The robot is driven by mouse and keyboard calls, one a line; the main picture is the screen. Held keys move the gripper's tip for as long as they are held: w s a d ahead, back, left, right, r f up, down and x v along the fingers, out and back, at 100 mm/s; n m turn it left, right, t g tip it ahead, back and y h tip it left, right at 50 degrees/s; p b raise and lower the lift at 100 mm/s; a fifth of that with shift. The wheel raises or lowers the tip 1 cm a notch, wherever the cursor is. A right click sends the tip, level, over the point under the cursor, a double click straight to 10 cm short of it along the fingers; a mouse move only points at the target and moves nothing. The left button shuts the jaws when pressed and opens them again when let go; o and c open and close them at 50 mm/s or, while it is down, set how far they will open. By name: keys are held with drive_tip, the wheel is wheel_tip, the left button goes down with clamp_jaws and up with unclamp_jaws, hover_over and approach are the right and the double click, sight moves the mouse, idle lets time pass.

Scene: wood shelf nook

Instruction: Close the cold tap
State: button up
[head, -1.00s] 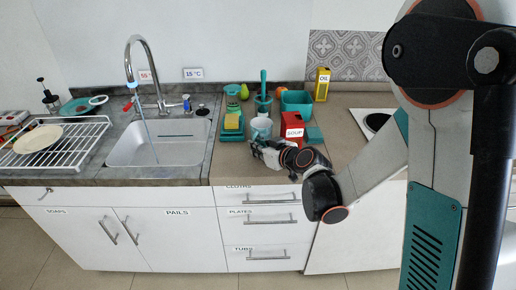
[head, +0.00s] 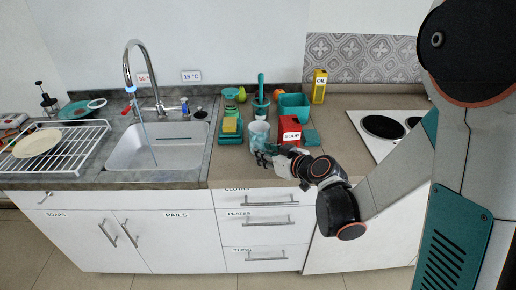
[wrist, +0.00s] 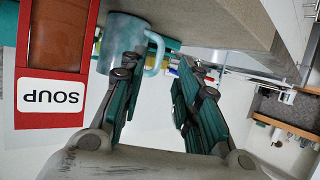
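The cold tap (head: 185,105) is a small blue-marked handle to the right of the curved chrome faucet (head: 159,80), below a "15 °C" label (head: 191,76). The red-marked hot tap (head: 128,108) is on the left, by the "55 °C" label. A thin stream of water (head: 149,138) runs from the spout into the sink (head: 158,152). My gripper (head: 258,156) is at the counter's front edge, right of the sink and well short of the cold tap. In the wrist view my gripper (wrist: 158,78) has its teal fingers spread and nothing between them.
A pale blue mug (head: 259,133) and a red soup box (head: 289,131) stand close behind my gripper. A sponge on a teal stand (head: 230,126), a teal bin (head: 294,105) and a yellow oil box (head: 319,86) are also there. A dish rack (head: 60,150) is left.

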drive_tip(key=s+d+r+m+g+h, duration=0.1)
drive_tip(key=s+d+r+m+h, duration=0.1)
drive_tip(key=s, duration=0.6)
drive_tip(key=s+d+r+m+g+h+p, duration=0.1)
drive_tip(key=s+d+r, duration=0.3)
drive_tip(key=s, duration=0.5)
drive_tip(key=s+d+r+m+g+h, duration=0.2)
drive_tip(key=s+d+r+m+h, duration=0.1)
drive_tip(key=s+d, duration=0.3)
drive_tip(key=s+r+h, duration=0.1)
drive_tip(key=s, duration=0.1)
drive_tip(key=shift+s+d, duration=0.2)
drive_tip(key=shift+s, duration=0.15)
drive_tip(key=shift+s+d+g, duration=0.15)
drive_tip(key=shift+s+g, duration=0.1)
drive_tip(key=shift+g, duration=0.05)
clamp_jaws()
drive_tip(key=shift+w, duration=0.1)
